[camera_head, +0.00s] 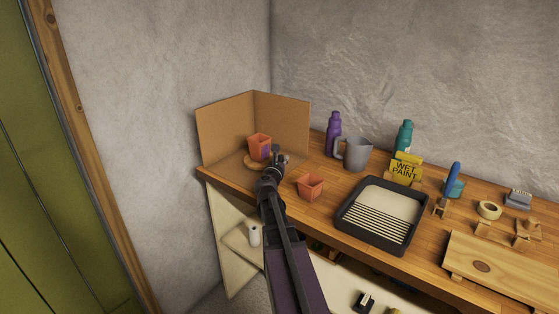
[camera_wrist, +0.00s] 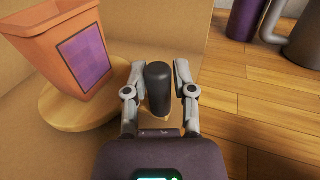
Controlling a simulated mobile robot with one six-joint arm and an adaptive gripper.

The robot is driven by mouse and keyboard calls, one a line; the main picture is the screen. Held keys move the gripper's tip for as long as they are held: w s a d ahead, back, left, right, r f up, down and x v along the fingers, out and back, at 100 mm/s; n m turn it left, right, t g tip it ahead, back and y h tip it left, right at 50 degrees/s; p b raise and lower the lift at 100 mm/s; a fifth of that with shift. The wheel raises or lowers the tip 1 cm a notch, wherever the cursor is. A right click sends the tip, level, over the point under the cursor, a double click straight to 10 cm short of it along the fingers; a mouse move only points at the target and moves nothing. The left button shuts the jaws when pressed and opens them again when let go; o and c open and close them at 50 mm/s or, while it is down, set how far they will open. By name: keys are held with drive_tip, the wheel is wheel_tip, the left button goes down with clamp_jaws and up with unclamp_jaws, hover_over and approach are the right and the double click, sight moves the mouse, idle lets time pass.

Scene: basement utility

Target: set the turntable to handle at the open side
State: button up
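The turntable, a round wooden disc (camera_head: 249,162), sits inside a cardboard booth (camera_head: 222,128); the wrist view also shows the disc (camera_wrist: 72,119). An orange pot (camera_wrist: 52,45) with a purple square label stands on it and also shows in the head view (camera_head: 257,140). An upright black handle (camera_wrist: 158,90) is at the disc's right side in the wrist view. My gripper (camera_wrist: 162,70) has one finger on each side of this handle, with narrow gaps visible. In the head view my gripper (camera_head: 279,156) is right of the pot and hides the handle and part of the disc.
A second orange pot (camera_head: 310,187) stands just right of my arm. A grey jug (camera_head: 356,155) and purple bottle (camera_head: 333,135) stand behind, right of the booth. A black paint tray (camera_head: 346,224) lies farther right. Booth walls stand left and behind the turntable.

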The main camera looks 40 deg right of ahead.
drive_tip(key=shift+o, duration=1.2)
drive_tip(key=shift+a, duration=0.1)
drive_tip(key=v, duration=1.2)
